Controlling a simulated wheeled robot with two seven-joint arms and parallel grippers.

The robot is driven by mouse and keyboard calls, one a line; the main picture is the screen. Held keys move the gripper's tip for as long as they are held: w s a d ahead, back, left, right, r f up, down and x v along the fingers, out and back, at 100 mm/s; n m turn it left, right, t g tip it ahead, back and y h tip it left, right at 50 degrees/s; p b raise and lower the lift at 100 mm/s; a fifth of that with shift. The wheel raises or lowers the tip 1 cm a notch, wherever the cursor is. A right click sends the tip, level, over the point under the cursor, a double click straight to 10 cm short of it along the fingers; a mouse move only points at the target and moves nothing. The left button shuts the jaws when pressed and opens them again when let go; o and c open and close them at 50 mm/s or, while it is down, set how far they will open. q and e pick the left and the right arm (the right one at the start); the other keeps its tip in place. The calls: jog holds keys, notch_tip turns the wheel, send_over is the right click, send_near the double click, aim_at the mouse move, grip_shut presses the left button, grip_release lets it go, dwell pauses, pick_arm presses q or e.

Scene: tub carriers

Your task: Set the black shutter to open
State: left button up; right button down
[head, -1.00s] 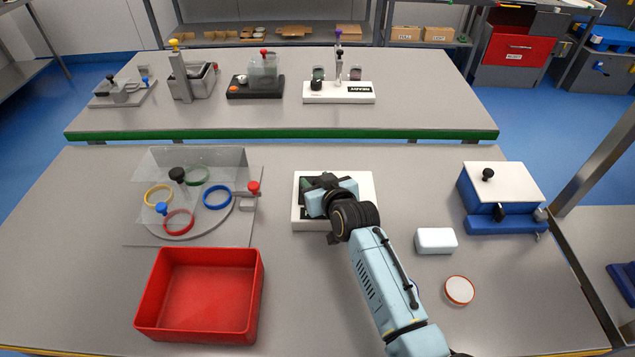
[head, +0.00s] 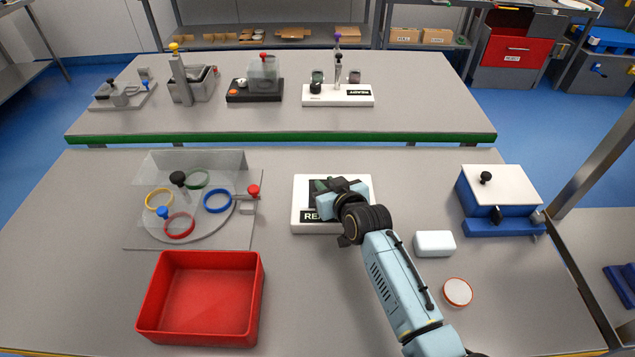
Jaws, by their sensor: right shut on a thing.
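A white box (head: 299,190) with a dark panel in its top lies on the near bench, in the middle of the head view. A black label with the letters "RE" (head: 312,216) shows at its front left; the rest is covered. My right gripper (head: 328,187) is over the top of this box, shut on a black part that I take to be the black shutter. My wrist hides most of that part, and its exact position cannot be told. A dark greenish patch shows just left of the fingers. My left gripper is not in view.
Left stand a clear-covered ring fixture (head: 150,226) and a red bin (head: 255,318). Right are a white block (head: 434,243), a round lid (head: 457,291) and a blue box with a white lid (head: 505,187). Several devices stand on the far bench (head: 280,135).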

jog(key=shift+d, duration=1.25)
jog(key=shift+a, duration=0.1)
jog(key=c, duration=1.3)
grip_release()
jog(key=shift+s, duration=0.1)
jog(key=p+v, duration=0.2)
jog(key=v, duration=1.1)
